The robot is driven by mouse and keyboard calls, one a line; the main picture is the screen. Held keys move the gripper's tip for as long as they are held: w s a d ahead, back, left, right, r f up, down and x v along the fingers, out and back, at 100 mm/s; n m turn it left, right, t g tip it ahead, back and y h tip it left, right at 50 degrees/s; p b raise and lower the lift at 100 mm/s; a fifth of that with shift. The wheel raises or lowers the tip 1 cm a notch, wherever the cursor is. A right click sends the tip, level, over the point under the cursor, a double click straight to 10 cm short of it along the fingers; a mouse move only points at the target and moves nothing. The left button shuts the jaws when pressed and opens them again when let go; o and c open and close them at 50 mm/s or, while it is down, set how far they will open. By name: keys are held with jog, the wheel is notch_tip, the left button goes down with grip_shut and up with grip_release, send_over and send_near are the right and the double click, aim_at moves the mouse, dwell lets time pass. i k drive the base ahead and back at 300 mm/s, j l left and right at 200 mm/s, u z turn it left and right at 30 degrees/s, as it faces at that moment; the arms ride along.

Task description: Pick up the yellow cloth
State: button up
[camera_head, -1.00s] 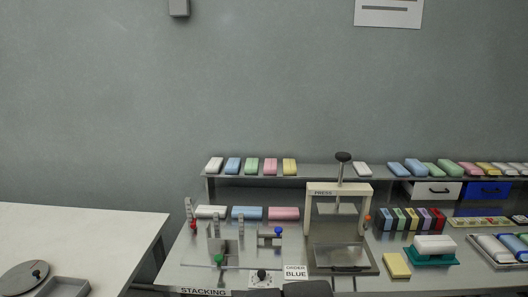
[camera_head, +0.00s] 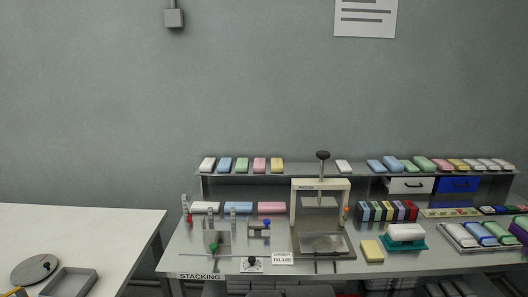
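A flat yellow block-like piece (camera_head: 372,251), perhaps the folded yellow cloth, lies on the bench to the right of the press, beside a teal holder. A yellow roll-shaped bundle (camera_head: 277,165) also sits on the raised shelf, at the right end of the left group. I cannot tell from their look which of these is cloth. My gripper is not in view.
The press (camera_head: 320,186) stands mid-bench. The teal holder (camera_head: 404,245) carries a white bundle. A rack of coloured pieces (camera_head: 388,211) stands behind. A tray (camera_head: 462,243) of bundles lies at right. A white table (camera_head: 75,232) is at left, with a gap between.

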aim_at(372, 252)
jog(key=k+j, duration=0.15)
jog(key=i+l, duration=0.35)
jog(key=l, duration=0.15)
jog(key=i+l, duration=0.3)
jog(key=l, duration=0.15)
jog(key=i+l+z, duration=0.1)
jog(key=i+l, duration=0.25)
jog(key=l, duration=0.15)
